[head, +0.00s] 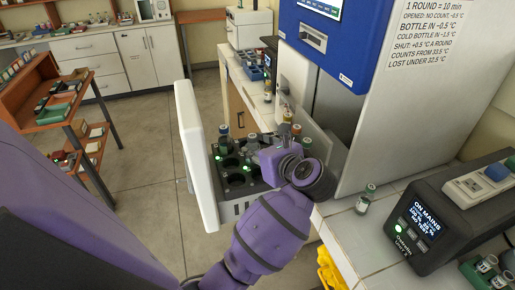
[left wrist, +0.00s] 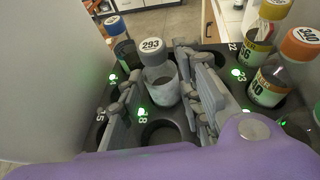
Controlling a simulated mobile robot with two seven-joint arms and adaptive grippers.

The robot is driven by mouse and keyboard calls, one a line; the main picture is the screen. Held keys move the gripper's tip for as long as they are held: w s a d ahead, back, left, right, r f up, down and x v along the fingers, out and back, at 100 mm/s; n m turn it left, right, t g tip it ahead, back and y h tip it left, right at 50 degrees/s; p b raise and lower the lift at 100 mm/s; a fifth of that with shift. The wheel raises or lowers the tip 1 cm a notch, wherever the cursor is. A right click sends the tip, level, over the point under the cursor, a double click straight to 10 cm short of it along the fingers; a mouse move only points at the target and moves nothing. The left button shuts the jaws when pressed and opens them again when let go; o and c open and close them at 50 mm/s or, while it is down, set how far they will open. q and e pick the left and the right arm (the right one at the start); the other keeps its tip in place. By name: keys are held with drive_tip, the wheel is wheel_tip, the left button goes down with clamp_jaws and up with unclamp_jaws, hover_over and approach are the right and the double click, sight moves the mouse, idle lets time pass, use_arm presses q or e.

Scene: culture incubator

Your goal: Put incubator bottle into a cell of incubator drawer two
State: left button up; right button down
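A clear bottle with a grey cap marked 293 (left wrist: 155,75) stands upright in the left wrist view, at a cell of the dark rack in the open drawer (head: 232,180). My left gripper (left wrist: 160,95) has one finger on each side of it, with small gaps showing, so it looks open around the bottle. In the head view my left gripper (head: 250,150) is low over the rack, its fingers partly hidden. A blue-capped bottle (left wrist: 121,45), a yellow-capped one (left wrist: 264,32) and an orange-capped one (left wrist: 285,65) stand nearby in the rack. My right gripper is not in view.
The white drawer front (head: 195,150) stands left of the rack, the incubator body (head: 420,90) at right. A bottle (head: 366,198) stands on the counter beside a dark power unit (head: 440,225). An empty cell (left wrist: 160,132) lies in front of bottle 293.

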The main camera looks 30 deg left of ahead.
use_arm(q)
drive_tip(key=shift+o, duration=1.4)
